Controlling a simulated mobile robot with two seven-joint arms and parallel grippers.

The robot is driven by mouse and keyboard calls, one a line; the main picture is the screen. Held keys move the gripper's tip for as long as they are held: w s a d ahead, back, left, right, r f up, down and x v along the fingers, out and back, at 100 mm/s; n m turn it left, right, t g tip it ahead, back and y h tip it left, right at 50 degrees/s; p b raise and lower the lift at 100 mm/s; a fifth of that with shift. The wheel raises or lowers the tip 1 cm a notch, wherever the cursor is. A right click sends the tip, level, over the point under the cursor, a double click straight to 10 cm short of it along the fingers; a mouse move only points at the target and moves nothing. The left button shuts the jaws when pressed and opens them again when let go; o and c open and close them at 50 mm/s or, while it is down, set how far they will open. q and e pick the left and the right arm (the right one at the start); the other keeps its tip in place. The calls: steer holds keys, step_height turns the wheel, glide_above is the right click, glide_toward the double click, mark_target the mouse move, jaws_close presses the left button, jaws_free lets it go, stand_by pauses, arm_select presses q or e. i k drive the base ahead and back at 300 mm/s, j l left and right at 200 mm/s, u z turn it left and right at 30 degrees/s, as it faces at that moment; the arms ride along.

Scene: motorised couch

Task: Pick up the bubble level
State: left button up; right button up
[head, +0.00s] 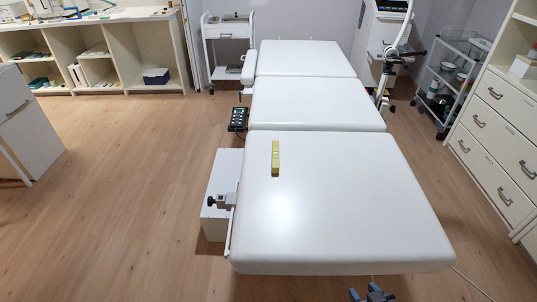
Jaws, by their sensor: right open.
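The bubble level (276,165) is a small yellow bar with a greenish vial. It lies on the near section of the white couch (340,215), left of the middle and close to the seam with the middle section. My left gripper is not in view.
Drawers (495,140) and a wire trolley (457,80) stand at the right. The wooden floor (120,200) at the left is clear.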

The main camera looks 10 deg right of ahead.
mark_target(275, 143)
steer(key=i+j+z, duration=0.15)
steer(key=j, duration=0.4)
steer(key=i+j+z, duration=0.1)
steer(key=j, duration=0.5)
steer(key=i+j+z, duration=0.15)
steer(key=j, duration=0.45)
steer(key=j+z, duration=0.25)
steer(key=j, duration=0.55)
steer(key=i+j+z, duration=0.6)
steer(key=z, duration=0.2)
steer(key=i+j+z, duration=0.2)
steer(key=j+z, duration=0.2)
steer(key=j, duration=0.2)
steer(key=i, duration=0.5)
